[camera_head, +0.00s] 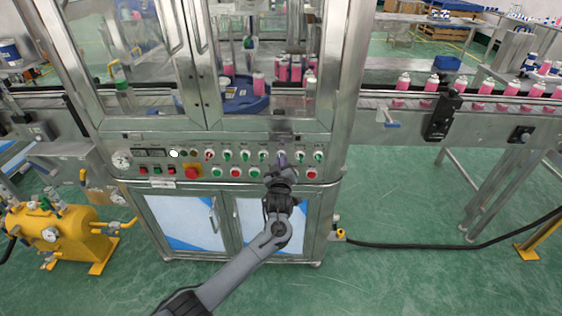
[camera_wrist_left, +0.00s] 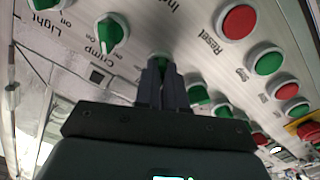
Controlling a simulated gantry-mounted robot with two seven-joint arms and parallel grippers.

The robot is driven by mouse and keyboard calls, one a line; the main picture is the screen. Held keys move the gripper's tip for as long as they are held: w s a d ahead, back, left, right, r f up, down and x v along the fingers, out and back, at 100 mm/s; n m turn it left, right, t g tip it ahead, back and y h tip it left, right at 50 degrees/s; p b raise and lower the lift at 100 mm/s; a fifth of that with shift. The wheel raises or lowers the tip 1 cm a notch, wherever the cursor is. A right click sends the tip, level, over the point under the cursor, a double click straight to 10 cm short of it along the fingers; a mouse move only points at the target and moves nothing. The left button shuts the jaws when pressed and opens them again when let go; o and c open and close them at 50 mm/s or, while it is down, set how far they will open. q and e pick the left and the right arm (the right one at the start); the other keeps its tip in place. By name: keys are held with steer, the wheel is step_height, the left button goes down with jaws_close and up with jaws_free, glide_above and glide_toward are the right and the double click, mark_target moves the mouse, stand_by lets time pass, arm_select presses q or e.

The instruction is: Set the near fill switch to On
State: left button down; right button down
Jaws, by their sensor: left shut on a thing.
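The control panel (camera_head: 128,140) on the front of the machine carries a row of rotary switches. My left gripper (camera_head: 281,162) is at that row, right of the panel's middle. In the left wrist view, its two fingers (camera_wrist_left: 162,82) are shut on a green switch knob (camera_wrist_left: 160,60). The fingers hide most of this knob, so I cannot read its label or tell its setting. Beside it is the green Crimp switch (camera_wrist_left: 112,33), then the green Light switch (camera_wrist_left: 44,3). My right gripper is not in view.
Below the switches is a row of push buttons, including a red one (camera_wrist_left: 238,21) near the word Reset and a green one (camera_wrist_left: 268,63). A conveyor (camera_head: 400,100) carries pink cans (camera_head: 403,84) to the right. Cabinet doors (camera_head: 185,222) are below the panel.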

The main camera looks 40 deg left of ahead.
arm_select(q)
steer(key=shift+m+p, duration=4.8)
steer(key=shift+m, duration=1)
steer(key=c, duration=1.2)
jaws_free()
